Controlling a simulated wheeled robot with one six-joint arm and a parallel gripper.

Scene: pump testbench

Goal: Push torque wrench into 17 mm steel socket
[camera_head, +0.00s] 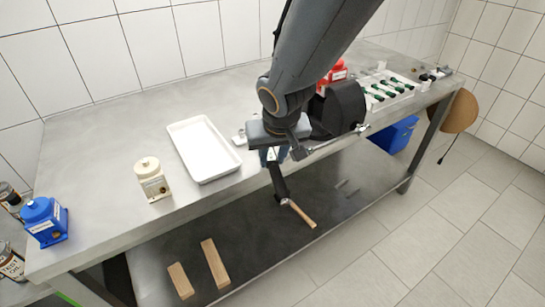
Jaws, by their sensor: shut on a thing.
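My gripper (298,138) is at the end of the dark grey arm, over the front edge of the steel bench. It is shut on the torque wrench (335,141), a slim silver bar that slants up to the right, with one end near my fingers and the other near the black wrist part. The arm covers much of the grip. I cannot pick out the 17 mm steel socket for sure, so I cannot tell whether the wrench touches it.
Wooden blocks (215,263) lie on the lower shelf. A blue box (395,135) stands under the bench.

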